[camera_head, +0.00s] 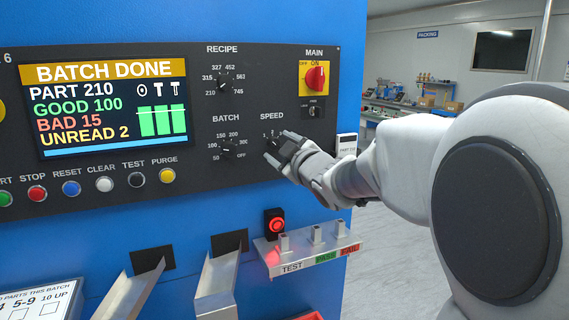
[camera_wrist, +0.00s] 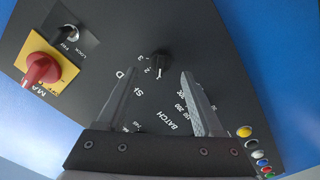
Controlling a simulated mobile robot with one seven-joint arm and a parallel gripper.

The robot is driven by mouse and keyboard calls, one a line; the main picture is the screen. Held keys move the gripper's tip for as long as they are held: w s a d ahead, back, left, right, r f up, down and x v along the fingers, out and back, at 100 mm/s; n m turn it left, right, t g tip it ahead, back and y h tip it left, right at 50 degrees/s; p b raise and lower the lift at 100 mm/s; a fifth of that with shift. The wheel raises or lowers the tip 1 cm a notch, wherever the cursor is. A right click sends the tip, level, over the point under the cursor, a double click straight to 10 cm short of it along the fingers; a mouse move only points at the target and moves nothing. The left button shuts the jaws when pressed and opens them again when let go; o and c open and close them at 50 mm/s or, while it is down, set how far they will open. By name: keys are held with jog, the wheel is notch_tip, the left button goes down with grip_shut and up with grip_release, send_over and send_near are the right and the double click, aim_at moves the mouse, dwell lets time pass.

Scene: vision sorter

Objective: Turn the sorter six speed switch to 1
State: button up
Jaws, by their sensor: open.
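The SPEED switch, a black round knob (camera_wrist: 158,63), shows in the wrist view just beyond my fingertips, with small numerals 2 and 3 beside it. I cannot tell which numeral its pointer faces. My gripper (camera_wrist: 160,75) is open, one finger on each side of the knob's position, and holds nothing. The left finger partly covers the SPEED lettering. In the head view my gripper (camera_head: 275,150) is at the panel under the SPEED label and mostly hides the knob. Whether the fingers touch it is unclear.
The BATCH knob (camera_head: 228,149) is close to the left, with the RECIPE knob (camera_head: 224,84) above. The red MAIN switch (camera_head: 315,77) on its yellow plate is upper right. A shelf (camera_head: 310,256) with small tubes and a red-lit button (camera_head: 277,224) stand out below.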

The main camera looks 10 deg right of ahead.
jog(key=s+d, duration=0.2)
jog(key=s, duration=1.2)
jog(key=shift+s+d, duration=0.2)
jog(key=shift+d, duration=0.2)
jog(key=s+d+f+m+g+h+p, duration=0.3)
jog(key=s+f+m+g+h+p, duration=0.15)
jog(key=s+m, duration=0.35)
jog(key=s+a+f+m+g, duration=0.1)
jog(key=s+a+f+g, duration=0.1)
jog(key=s, duration=0.2)
jog(key=s+a+f+m+g+p, duration=0.1)
jog(key=s+a+f+g, duration=0.1)
jog(key=s+g, duration=0.1)
jog(key=s+a+f+m+g+y, duration=0.1)
jog(key=s+f+g, duration=0.1)
jog(key=s, duration=0.4)
jog(key=shift+a+f+p, duration=0.15)
jog(key=shift+a+p, duration=0.2)
jog(key=shift+a, duration=0.05)
jog(key=shift+s+g, duration=0.1)
jog(key=shift+g, duration=0.15)
